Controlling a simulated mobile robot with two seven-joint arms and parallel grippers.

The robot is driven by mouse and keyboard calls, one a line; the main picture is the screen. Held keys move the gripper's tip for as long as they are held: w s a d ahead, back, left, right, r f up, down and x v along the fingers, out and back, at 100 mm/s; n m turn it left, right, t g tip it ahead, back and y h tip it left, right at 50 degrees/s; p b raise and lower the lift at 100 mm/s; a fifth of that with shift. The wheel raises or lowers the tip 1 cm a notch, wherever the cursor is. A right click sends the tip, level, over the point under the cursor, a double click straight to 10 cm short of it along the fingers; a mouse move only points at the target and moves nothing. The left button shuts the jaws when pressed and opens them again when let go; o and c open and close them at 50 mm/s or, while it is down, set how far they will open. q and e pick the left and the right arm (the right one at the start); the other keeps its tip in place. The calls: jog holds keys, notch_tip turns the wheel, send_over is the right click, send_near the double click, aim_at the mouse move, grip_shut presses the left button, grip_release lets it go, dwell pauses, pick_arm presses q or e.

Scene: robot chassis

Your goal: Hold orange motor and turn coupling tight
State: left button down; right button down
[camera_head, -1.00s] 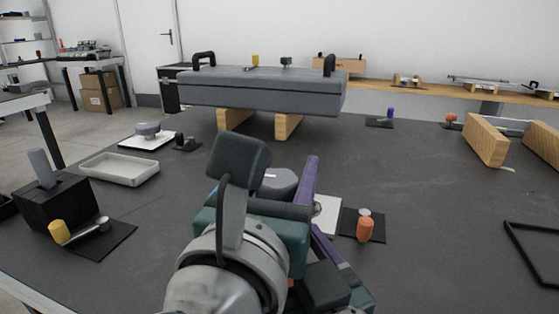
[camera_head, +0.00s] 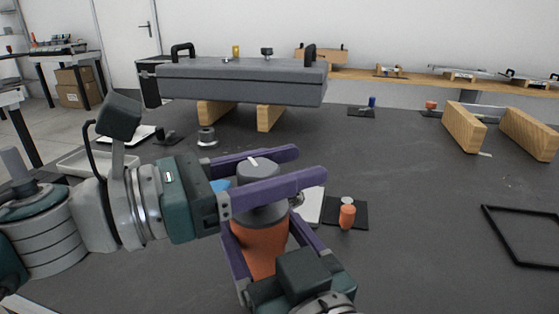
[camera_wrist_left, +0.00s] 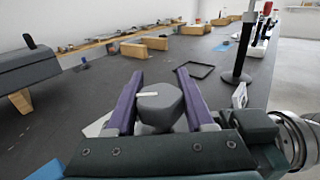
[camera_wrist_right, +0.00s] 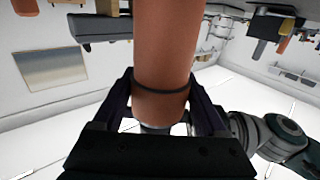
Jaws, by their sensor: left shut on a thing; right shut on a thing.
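The orange motor (camera_head: 262,250) stands upright in the head view. The grey coupling (camera_head: 257,170), many-sided with a white mark on top, sits at its upper end. My left gripper (camera_head: 305,167) reaches in from the left, its purple fingers shut on the coupling's sides. In the left wrist view the coupling (camera_wrist_left: 158,105) is between both fingers. My right gripper (camera_head: 262,235) comes up from below, shut around the motor body. In the right wrist view the motor (camera_wrist_right: 165,50) fills the space between the fingers. The joint between coupling and motor is mostly hidden by the left fingers.
A grey lidded case (camera_head: 240,82) rests on wooden blocks (camera_head: 270,117) behind. A small orange piece (camera_head: 347,215) stands on a dark pad to the right. Wooden supports (camera_head: 465,127) and a black frame (camera_head: 525,236) lie farther right.

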pick_arm(q)
jog(key=shift+s+d+f+m+g+h, duration=0.15)
jog(key=shift+m+g+h, duration=0.1)
jog(key=shift+m+g, duration=0.55)
jog(key=shift+s+a+r+m+g+h, duration=0.15)
jog(key=shift+m+g, duration=0.3)
jog(key=shift+g, duration=0.7)
jog(key=shift+s+d+f+m+g+h, duration=0.15)
jog(key=shift+m+g+h, duration=0.15)
jog(key=shift+m+g, duration=0.5)
jog(key=shift+g, duration=0.25)
jog(key=shift+c, duration=1.3)
grip_release()
jog(key=a, duration=1.2)
jog(key=shift+s, duration=0.35)
